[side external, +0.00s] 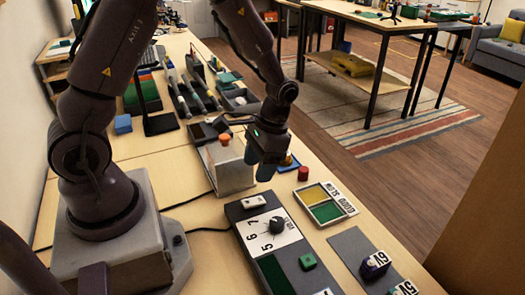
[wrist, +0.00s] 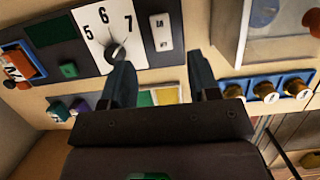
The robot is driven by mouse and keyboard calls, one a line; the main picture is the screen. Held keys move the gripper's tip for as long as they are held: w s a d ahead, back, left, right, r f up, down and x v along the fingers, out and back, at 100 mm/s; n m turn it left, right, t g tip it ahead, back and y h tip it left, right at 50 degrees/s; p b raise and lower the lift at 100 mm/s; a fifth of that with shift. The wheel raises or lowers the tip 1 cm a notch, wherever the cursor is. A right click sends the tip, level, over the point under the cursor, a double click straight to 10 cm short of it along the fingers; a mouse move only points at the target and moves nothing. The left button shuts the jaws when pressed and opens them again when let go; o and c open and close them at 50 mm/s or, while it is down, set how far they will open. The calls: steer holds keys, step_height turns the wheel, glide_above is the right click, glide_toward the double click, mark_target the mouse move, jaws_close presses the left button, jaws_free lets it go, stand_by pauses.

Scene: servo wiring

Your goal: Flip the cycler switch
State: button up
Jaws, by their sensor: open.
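The dark cycler box (side external: 243,214) lies on the bench in front of my arm in the side view. Its white dial plate reads 5, 6, 7 and carries a black knob (side external: 277,225). A small white plate (side external: 253,201) sits at the box's far end. In the wrist view this plate (wrist: 161,31) shows dark marks, perhaps the switch, right of the dial plate (wrist: 103,25). A green button (side external: 307,261) is at the near end. My gripper (side external: 266,168) is open and empty, pointing down above the bench beyond the box. In the wrist view its two fingers (wrist: 162,70) are apart, below the white plate.
A yellow and green labelled tray (side external: 325,203) lies right of the box. A red cylinder (side external: 303,173) stands behind it. A pale box (side external: 228,168) with an orange knob is left of my gripper. A blue holder with three brass-coloured pieces (wrist: 267,90) is right of my fingers.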

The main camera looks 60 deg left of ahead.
steer(key=v, duration=0.3)
steer(key=shift+r, duration=0.35)
steer(key=s+d+r+t, duration=0.2)
steer(key=s+r+t, duration=0.2)
steer(key=r, duration=0.5)
steer(key=s+d+r+t, duration=0.2)
steer(key=s+r+t, duration=0.3)
steer(key=r, duration=0.5)
steer(key=shift+s, duration=1.15)
